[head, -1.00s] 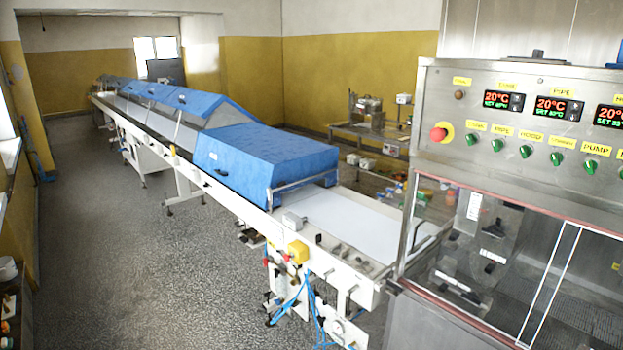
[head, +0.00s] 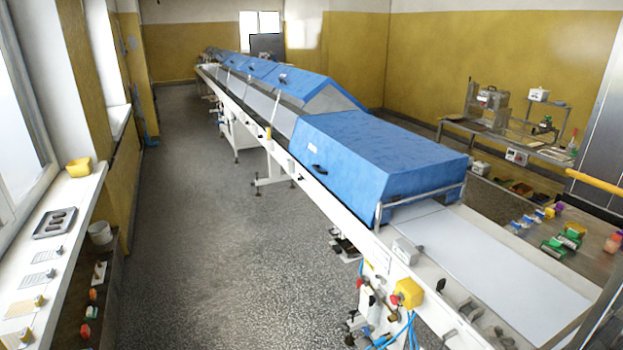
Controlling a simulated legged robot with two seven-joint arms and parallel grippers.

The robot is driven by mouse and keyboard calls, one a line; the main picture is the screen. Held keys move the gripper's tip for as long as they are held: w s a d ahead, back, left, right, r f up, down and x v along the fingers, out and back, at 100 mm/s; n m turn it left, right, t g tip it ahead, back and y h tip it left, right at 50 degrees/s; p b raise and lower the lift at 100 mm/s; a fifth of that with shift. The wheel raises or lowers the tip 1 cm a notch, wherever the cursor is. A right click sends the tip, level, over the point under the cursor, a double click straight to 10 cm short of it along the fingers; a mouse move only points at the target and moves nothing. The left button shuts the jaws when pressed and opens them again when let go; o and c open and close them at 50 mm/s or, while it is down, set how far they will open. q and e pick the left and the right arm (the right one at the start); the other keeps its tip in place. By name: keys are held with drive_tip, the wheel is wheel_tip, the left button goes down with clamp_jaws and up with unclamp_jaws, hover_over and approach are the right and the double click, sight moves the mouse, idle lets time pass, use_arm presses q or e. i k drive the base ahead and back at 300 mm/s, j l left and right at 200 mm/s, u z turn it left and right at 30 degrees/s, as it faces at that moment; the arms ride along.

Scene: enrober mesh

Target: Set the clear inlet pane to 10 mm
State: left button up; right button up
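The clear inlet pane cannot be made out in the head view now. The enrober's control cabinet and its clear front panels are out of view. Only a metal frame edge (head: 598,308) shows at the lower right corner. The white conveyor belt (head: 490,262) runs out from under the blue hood (head: 375,160) toward the lower right. Neither of my grippers is in view.
The long conveyor line with several blue covers (head: 300,88) runs to the far wall. A windowsill (head: 55,245) with a yellow tub (head: 79,167) and a dark tray (head: 62,222) is at left. A side table (head: 500,132) stands at right. The grey floor (head: 215,215) between is clear.

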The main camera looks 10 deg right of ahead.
sight(395, 200)
drive_tip(key=i+j, duration=0.15)
drive_tip(key=i, duration=0.55)
drive_tip(key=i+j, duration=0.1)
drive_tip(key=i, duration=0.6)
drive_tip(key=l+z, duration=0.05)
